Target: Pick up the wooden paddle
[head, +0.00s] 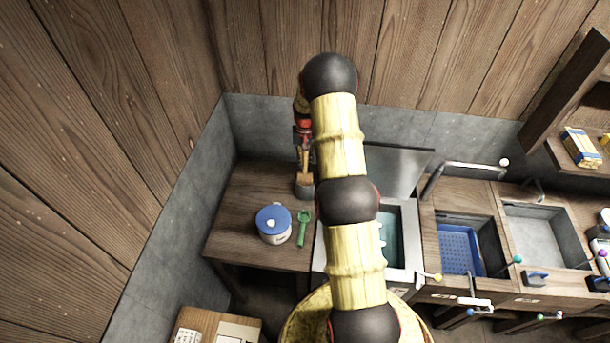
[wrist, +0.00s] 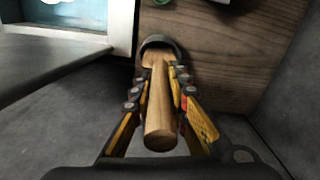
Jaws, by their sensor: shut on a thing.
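The wooden paddle (wrist: 160,108) is a light brown wooden piece with a rounded handle end, seen close in the wrist view. My gripper (wrist: 162,80) has one yellow and black finger on each side of it and is shut on it. The paddle's far end goes into a dark round holder (wrist: 157,43). In the head view my gripper (head: 304,150) is above the grey holder (head: 304,186) at the back of the wooden counter, with the paddle (head: 305,179) upright between. My arm hides part of this area.
A white pot with a blue lid (head: 273,224) and a green scoop (head: 303,228) stand on the counter (head: 235,205) in front of the holder. A basin with a raised lid (head: 396,170) is to the right. Grey walls close in behind and on the left.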

